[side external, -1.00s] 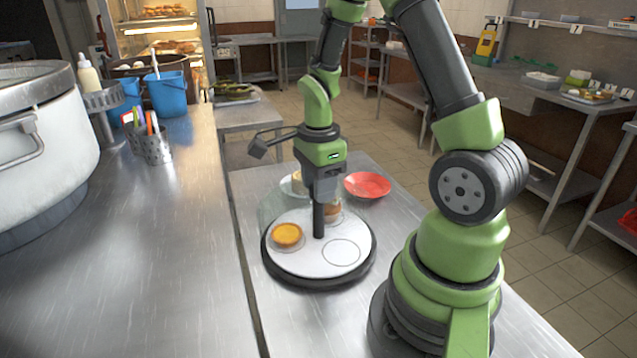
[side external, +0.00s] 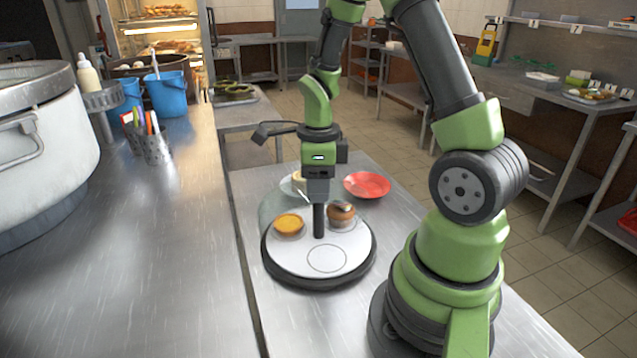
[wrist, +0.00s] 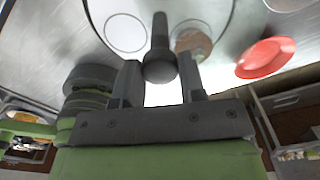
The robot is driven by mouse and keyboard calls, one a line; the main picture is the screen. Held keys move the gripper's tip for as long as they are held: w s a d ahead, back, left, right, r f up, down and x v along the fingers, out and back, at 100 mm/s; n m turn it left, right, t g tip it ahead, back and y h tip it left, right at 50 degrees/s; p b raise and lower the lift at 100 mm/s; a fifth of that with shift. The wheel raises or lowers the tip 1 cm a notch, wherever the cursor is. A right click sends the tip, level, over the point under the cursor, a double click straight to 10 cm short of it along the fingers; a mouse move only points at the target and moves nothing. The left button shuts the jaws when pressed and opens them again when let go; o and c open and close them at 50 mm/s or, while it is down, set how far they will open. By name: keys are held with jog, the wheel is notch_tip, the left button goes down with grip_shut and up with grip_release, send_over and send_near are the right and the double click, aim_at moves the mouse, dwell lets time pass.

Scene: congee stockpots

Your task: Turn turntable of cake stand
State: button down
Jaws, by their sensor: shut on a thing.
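The cake stand's white round turntable (side external: 300,262) with a dark base sits on the steel table, also at the top of the wrist view (wrist: 225,12). A dark upright post (side external: 319,222) rises from its middle; its rounded end (wrist: 160,68) shows in the wrist view. My gripper (side external: 318,203) points down over the middle, shut on the post, with a finger on each side of it in the wrist view (wrist: 161,82). A yellow tart (side external: 289,223) lies at the left of the turntable and a brown pastry (side external: 341,212) behind right. An empty outlined circle (side external: 327,258) faces the front.
A large pot (side external: 45,150), a pen holder (side external: 156,150) and a blue bucket (side external: 166,95) stand on the left counter. The counter's near part is clear.

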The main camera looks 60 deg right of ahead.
jog(key=shift+m, duration=2.4)
jog(key=c, duration=0.7)
grip_release()
notch_tip(320, 180, up, 10)
